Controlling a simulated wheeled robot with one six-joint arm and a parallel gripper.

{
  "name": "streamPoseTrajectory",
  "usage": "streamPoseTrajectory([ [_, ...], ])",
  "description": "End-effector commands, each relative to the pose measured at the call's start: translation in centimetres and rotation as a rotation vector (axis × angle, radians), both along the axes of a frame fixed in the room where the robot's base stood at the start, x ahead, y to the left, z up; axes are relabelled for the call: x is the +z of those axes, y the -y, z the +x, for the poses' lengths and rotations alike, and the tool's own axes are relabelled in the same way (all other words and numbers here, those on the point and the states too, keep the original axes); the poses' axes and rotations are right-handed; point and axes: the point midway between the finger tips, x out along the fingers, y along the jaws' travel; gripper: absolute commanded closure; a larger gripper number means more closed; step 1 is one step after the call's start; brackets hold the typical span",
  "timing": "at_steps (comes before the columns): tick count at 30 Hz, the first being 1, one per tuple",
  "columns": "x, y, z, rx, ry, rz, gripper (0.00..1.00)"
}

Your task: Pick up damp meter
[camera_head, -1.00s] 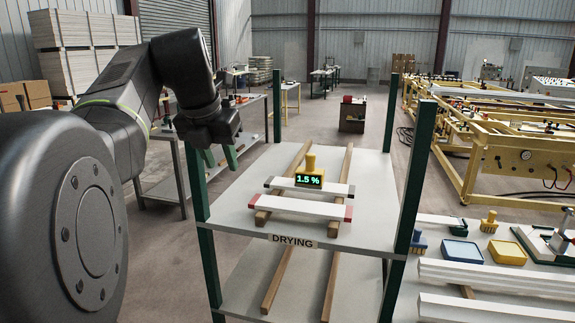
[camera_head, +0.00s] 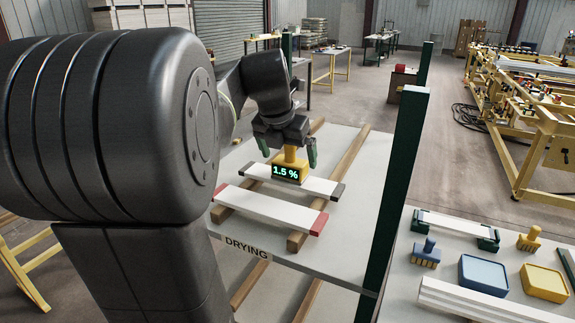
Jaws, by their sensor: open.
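The damp meter (camera_head: 290,166) is yellow with a knob-like handle and a dark display reading 1.5 %. It sits on a white board with dark grey ends (camera_head: 313,184) on the drying rack (camera_head: 365,210). My gripper (camera_head: 288,160) is open above the meter, its two green-tipped fingers to the left and right of the handle. The top of the handle is partly hidden under the gripper.
A white board with red ends (camera_head: 265,207) lies in front, across the same wooden rails (camera_head: 345,165). A green rack post (camera_head: 398,185) rises at the right. Beyond it are a blue tray (camera_head: 483,275), a yellow tray (camera_head: 544,283) and brushes on a bench.

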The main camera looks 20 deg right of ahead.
Motion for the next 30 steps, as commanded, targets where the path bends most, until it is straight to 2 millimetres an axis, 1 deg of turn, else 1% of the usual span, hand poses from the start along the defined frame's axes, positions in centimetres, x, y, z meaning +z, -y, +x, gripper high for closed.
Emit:
streamPoseTrajectory([
  [3, -1.7, 0.5, 0.5, -0.001, -0.005, 0.001, 0.02],
  [6, -2.6, 0.8, 0.8, -0.001, -0.003, 0.0, 0.02],
  [9, -3.0, 0.9, 0.9, 0.0, -0.001, 0.0, 0.02],
  [14, -3.0, 0.9, 0.9, 0.0, 0.0, 0.0, 0.02],
  [15, -3.0, 0.9, 0.9, 0.0, 0.0, 0.0, 0.06],
  [17, -3.0, 0.9, 0.9, 0.0, 0.0, 0.0, 0.18],
  [18, -3.0, 0.9, 0.9, 0.0, 0.0, 0.0, 0.25],
  [22, -3.0, 0.9, 0.9, 0.0, 0.0, 0.0, 0.51],
  [24, -3.0, 0.9, 0.9, 0.0, 0.001, -0.001, 0.59],
  [30, -2.8, 0.9, 0.9, 0.0, 0.001, -0.001, 0.59],
])
